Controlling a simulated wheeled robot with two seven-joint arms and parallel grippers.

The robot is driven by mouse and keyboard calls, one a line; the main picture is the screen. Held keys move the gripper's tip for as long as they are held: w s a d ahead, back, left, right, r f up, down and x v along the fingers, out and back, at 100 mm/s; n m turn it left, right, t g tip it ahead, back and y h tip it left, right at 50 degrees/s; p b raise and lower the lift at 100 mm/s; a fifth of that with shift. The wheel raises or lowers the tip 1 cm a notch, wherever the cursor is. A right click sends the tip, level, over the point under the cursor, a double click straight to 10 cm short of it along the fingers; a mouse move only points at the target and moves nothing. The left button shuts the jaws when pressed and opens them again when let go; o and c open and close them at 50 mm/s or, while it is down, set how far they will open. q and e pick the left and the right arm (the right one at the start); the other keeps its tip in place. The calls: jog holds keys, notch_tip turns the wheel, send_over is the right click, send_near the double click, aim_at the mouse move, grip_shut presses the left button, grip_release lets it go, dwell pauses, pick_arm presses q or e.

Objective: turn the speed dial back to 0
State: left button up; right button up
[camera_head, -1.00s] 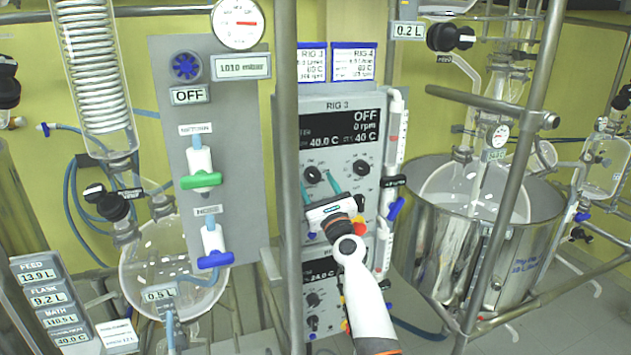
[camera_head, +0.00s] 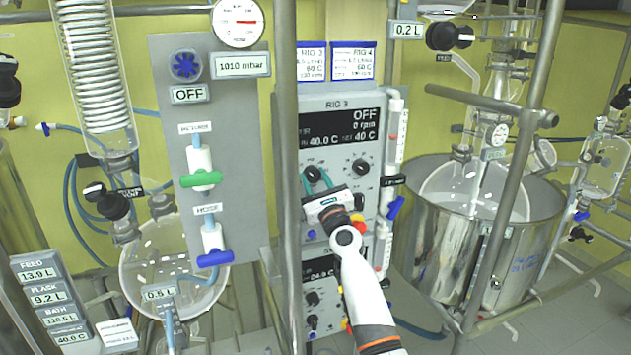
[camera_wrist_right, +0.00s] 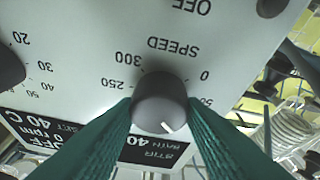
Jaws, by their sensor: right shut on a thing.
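The speed dial (camera_head: 313,173) is the left dark knob on the grey RIG 3 control box (camera_head: 345,98). It also shows in the right wrist view as the grey knob (camera_wrist_right: 158,97) under an upside-down SPEED label. Its white mark points toward the bottom of that picture, away from the printed 0 at its upper right. My right gripper (camera_head: 318,181) is shut on the dial, with its teal fingers (camera_wrist_right: 165,118) on either side of the knob. The display (camera_head: 340,128) reads OFF and 0 rpm. My left gripper is out of view.
A second dark knob (camera_head: 360,167) sits close to the right of the speed dial. A vertical metal post (camera_head: 288,120) stands just left of the box. A steel bath (camera_head: 440,240) stands to the right, and a valve panel (camera_head: 245,150) to the left.

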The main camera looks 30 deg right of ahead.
jog(key=n+y+b, duration=0.1)
jog(key=n, duration=0.1)
jog(key=n+y+b, duration=0.1)
jog(key=n, duration=0.2)
jog(key=shift+d+f+n+y, duration=0.1)
jog(key=shift+d+n+y, duration=0.05)
jog(key=shift+n+y, duration=0.15)
jog(key=n+y+b, duration=0.1)
jog(key=n+y, duration=0.1)
jog(key=n, duration=0.1)
jog(key=shift+n+g, duration=0.3)
jog(key=n+y, duration=0.1)
jog(key=n, duration=0.2)
jog(key=shift+g, duration=0.4)
jog(key=n, duration=0.2)
jog(key=shift+r+n+g+y, duration=0.2)
jog(key=shift+n+g+y, duration=0.1)
jog(key=shift+y, duration=0.1)
jog(key=n+g, duration=0.1)
jog(key=n, duration=0.1)
jog(key=shift+d+n, duration=0.1)
jog(key=shift+n, duration=0.3)
jog(key=shift+r+n+g+y+p, duration=0.1)
jog(key=shift+n+g+y+p, duration=0.4)
jog(key=shift+n, duration=1.4)
jog(key=shift+g, duration=0.3)
